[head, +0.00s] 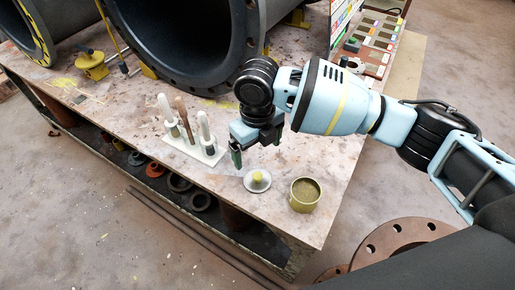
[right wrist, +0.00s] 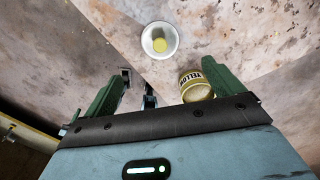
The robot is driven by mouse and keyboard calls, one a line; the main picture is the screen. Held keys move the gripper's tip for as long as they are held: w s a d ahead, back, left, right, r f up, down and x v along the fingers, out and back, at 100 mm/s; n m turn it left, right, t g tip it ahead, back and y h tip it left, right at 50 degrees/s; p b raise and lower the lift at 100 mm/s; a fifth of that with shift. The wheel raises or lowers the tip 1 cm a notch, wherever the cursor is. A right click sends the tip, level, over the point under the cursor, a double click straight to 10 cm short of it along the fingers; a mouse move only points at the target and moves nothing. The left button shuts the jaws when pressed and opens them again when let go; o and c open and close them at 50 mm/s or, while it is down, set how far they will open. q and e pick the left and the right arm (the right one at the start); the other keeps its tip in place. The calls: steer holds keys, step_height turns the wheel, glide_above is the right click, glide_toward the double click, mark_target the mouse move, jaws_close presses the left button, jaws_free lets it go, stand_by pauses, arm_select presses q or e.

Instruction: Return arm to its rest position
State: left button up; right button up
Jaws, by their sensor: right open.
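My right arm (head: 335,100) reaches in from the right over the workbench (head: 325,165). Its right gripper (head: 238,157) hangs above the bench top, between the brush holder and the round lid. In the right wrist view the two green fingers (right wrist: 165,82) stand wide apart with nothing gripped between them. The pale round lid (head: 257,181) with a yellow middle lies flat on the bench and also shows in the right wrist view (right wrist: 150,48). My left gripper is not in view.
An open tin (head: 305,196) stands near the bench's front right corner; its label shows in the right wrist view (right wrist: 194,88). A white holder (head: 207,156) with upright brushes stands left of the gripper. A large dark pipe (head: 202,79) lies behind. A flange (head: 405,236) is at lower right.

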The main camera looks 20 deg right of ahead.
stand_by(0.3)
steer(key=s+a+f+m+t+y+p, duration=0.2)
steer(key=s+a+f+m+y+p, duration=0.25)
steer(key=s+m, duration=0.35)
steer(key=s+a+f+m+t+y+p, duration=0.1)
steer(key=s+a+f+m+y+p, duration=0.2)
steer(key=s+a+f+m, duration=0.45)
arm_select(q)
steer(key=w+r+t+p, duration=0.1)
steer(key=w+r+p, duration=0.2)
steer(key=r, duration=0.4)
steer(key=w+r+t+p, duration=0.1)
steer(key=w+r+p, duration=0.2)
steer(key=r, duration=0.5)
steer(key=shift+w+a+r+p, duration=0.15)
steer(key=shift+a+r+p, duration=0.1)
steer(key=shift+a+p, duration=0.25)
arm_select(e)
steer(key=s+d+r+m+t+h, duration=0.3)
steer(key=s+d+m+t+h, duration=0.2)
steer(key=s+d+m, duration=1.4)
steer(key=d+m, duration=0.2)
steer(key=m, duration=0.2)
steer(key=shift+s+d+r+t, duration=0.2)
steer(key=shift+s+t, duration=0.1)
steer(key=shift+t, duration=0.1)
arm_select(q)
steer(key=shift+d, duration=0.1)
arm_select(e)
steer(key=shift+h, duration=0.25)
